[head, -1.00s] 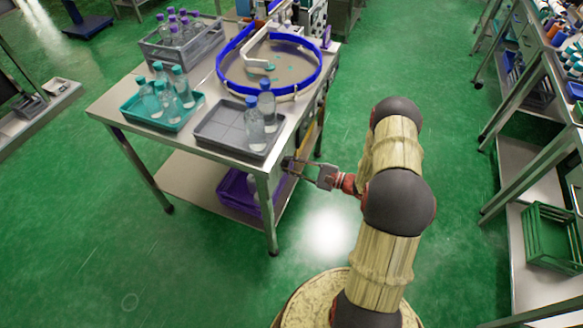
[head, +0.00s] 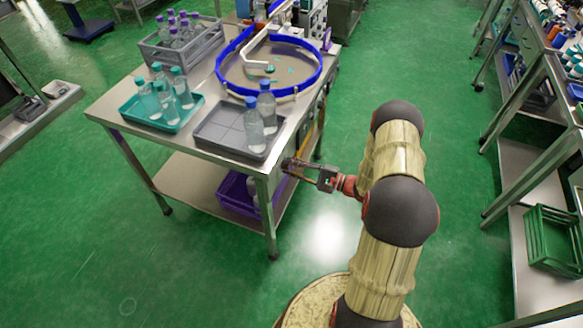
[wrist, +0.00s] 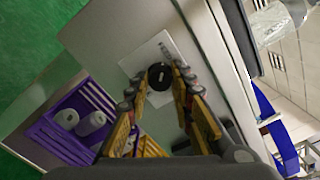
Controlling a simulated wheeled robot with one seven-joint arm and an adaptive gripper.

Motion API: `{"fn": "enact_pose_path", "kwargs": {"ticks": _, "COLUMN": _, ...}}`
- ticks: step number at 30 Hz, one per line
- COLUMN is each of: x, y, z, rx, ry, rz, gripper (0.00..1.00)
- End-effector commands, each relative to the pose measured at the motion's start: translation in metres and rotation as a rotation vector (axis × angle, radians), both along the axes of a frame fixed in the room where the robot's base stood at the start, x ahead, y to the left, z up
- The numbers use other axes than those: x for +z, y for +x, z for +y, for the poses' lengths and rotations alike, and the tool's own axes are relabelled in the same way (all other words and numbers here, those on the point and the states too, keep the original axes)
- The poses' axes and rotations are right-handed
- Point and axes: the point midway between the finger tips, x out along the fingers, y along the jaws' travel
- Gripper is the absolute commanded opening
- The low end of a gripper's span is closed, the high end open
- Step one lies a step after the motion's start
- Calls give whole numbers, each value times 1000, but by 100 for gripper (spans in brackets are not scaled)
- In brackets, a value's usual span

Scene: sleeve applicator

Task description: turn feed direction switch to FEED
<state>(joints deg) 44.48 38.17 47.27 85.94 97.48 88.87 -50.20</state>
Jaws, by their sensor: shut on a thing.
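The feed direction switch is a round black knob (wrist: 160,76) with a pale bar mark, on a white plate on the side of the steel table. In the wrist view, the fingers of my gripper (wrist: 160,80) lie on either side of the knob, shut on it. In the head view, my gripper (head: 288,165) reaches the table's right side below the top, and the knob cannot be made out there. The lettering on the plate is too small to read.
The table (head: 110,105) carries a grey tray (head: 213,130) with bottles, a teal tray (head: 138,112) and a blue-rimmed bowl feeder (head: 317,78). A purple crate (head: 230,194) stands on the lower shelf. The green floor to the right is open up to a rack.

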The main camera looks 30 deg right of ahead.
Motion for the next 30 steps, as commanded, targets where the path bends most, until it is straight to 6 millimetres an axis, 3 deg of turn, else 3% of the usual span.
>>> {"fn": "enact_pose_path", "kwargs": {"ticks": 1, "x": -1, "y": 0, "z": 0, "rx": 1, "ry": 0, "rz": 1, "gripper": 0}}
{"fn": "enact_pose_path", "kwargs": {"ticks": 2, "x": -1, "y": 0, "z": 0, "rx": 1, "ry": 0, "rz": 1, "gripper": 24}}
{"fn": "enact_pose_path", "kwargs": {"ticks": 11, "x": 0, "y": 0, "z": 0, "rx": 0, "ry": 1, "rz": 1, "gripper": 41}}
{"fn": "enact_pose_path", "kwargs": {"ticks": 23, "x": 0, "y": -5, "z": -4, "rx": -2, "ry": 1, "rz": 1, "gripper": 42}}
{"fn": "enact_pose_path", "kwargs": {"ticks": 30, "x": -1, "y": -36, "z": -30, "rx": -5, "ry": 1, "rz": 2, "gripper": 42}}
